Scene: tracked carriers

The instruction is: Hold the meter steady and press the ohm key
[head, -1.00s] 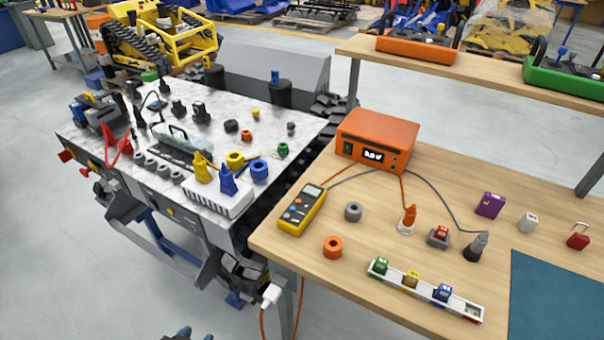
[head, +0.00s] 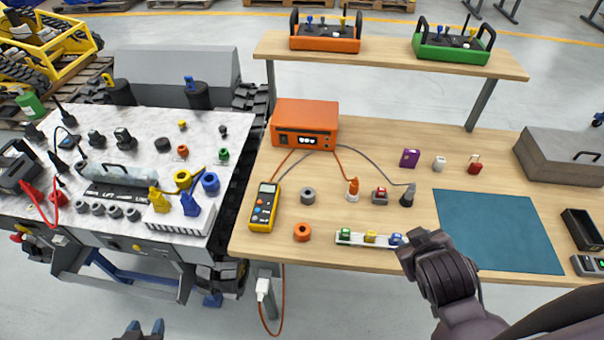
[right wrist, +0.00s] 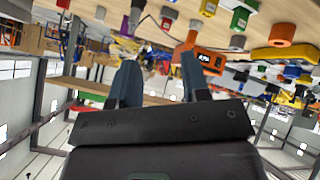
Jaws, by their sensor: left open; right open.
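The yellow meter (head: 262,219) lies face up near the left end of the wooden table. Its display is at the far end, with small coloured keys below it; their markings are too small to read. My left gripper (head: 145,328) shows only its fingertips at the bottom edge of the head view. They are open and empty, well short of the meter and left of it. My right arm reaches over the table's front edge, right of the meter. In the right wrist view, my right gripper (right wrist: 160,75) is open with nothing between its fingers.
An orange box (head: 304,118) with a display stands behind the meter, its cables running onto the table. A grey ring (head: 308,195) and an orange ring (head: 302,232) lie right of the meter. A white strip (head: 355,241) holds coloured blocks. A blue mat (head: 500,230) is clear.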

